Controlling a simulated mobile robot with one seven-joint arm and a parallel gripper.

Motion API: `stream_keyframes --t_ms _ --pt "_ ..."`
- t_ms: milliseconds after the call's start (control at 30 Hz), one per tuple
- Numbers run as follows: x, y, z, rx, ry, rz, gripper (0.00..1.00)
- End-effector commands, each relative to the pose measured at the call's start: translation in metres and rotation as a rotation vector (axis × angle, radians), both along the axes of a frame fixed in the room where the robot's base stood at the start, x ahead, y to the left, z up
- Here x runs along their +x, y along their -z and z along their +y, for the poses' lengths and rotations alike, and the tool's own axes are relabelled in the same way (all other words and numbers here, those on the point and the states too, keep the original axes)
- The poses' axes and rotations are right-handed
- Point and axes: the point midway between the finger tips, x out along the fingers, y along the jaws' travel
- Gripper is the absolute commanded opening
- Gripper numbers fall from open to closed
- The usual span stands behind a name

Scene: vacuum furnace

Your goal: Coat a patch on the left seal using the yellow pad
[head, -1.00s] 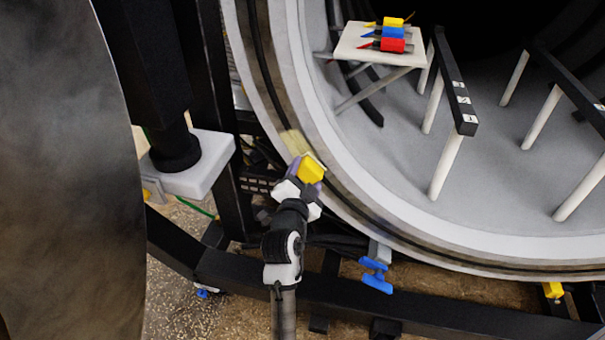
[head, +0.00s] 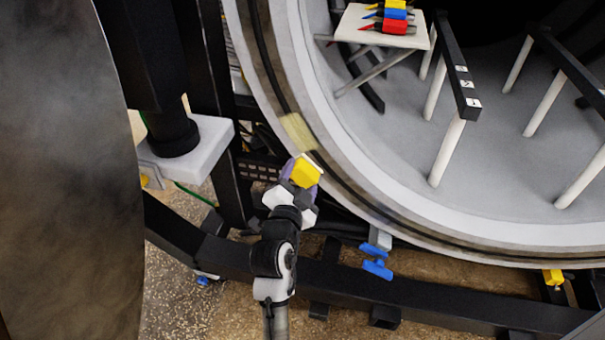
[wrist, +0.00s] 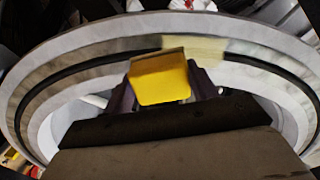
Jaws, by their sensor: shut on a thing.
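The left seal (head: 273,85) is a dark line running round the furnace's pale front ring. A pale yellow patch (head: 298,132) lies across the seal on the ring's lower left; it also shows in the wrist view (wrist: 195,48). My gripper (head: 300,180) is shut on the yellow pad (head: 306,171), just below the patch. I cannot tell whether the pad touches the ring.
Inside the chamber, a white shelf (head: 350,25) holds yellow, blue and red tools (head: 396,15). Black rails (head: 457,68) stand on pale posts. A blue clamp (head: 377,262) and a black frame beam (head: 340,285) lie below the ring. A large dark curved panel (head: 65,170) fills the left.

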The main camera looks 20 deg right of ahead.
Motion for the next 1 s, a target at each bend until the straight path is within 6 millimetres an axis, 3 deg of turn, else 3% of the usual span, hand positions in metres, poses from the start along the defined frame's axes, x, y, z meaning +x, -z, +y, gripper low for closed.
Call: stream_keyframes --t_ms 333,667,1000 --pt "-0.003 0.0 0.002 0.0 -0.001 -0.001 0.33" --pt "-0.024 0.0 0.016 -0.001 0.0 -0.001 0.33" --pt "-0.025 -0.001 0.017 -0.001 0.0 -0.001 0.33"
